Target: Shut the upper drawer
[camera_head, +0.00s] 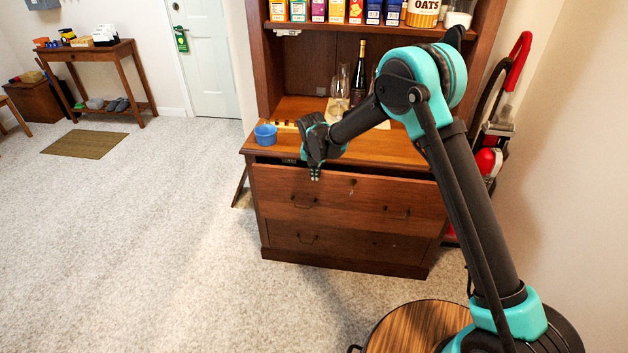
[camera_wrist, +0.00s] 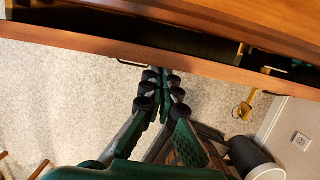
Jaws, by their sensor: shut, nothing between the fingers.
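The upper drawer (camera_head: 340,200) of the wooden hutch stands partly open, with a dark gap between its front panel and the worktop. In the wrist view its front panel (camera_wrist: 215,70) crosses the picture, with the dark drawer inside behind it. My gripper (camera_head: 315,175) is shut and empty, pointing down at the left part of the drawer front. In the wrist view the closed fingertips (camera_wrist: 161,74) are right by the lower edge of the panel; I cannot tell if they touch it. The lower drawer (camera_head: 350,242) looks shut.
A blue cup (camera_head: 265,135) stands at the worktop's left front edge. A bottle (camera_head: 358,75) and glasses (camera_head: 338,82) stand further back. A red vacuum cleaner (camera_head: 488,160) is at the hutch's right. The carpet (camera_head: 170,230) to the left is clear.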

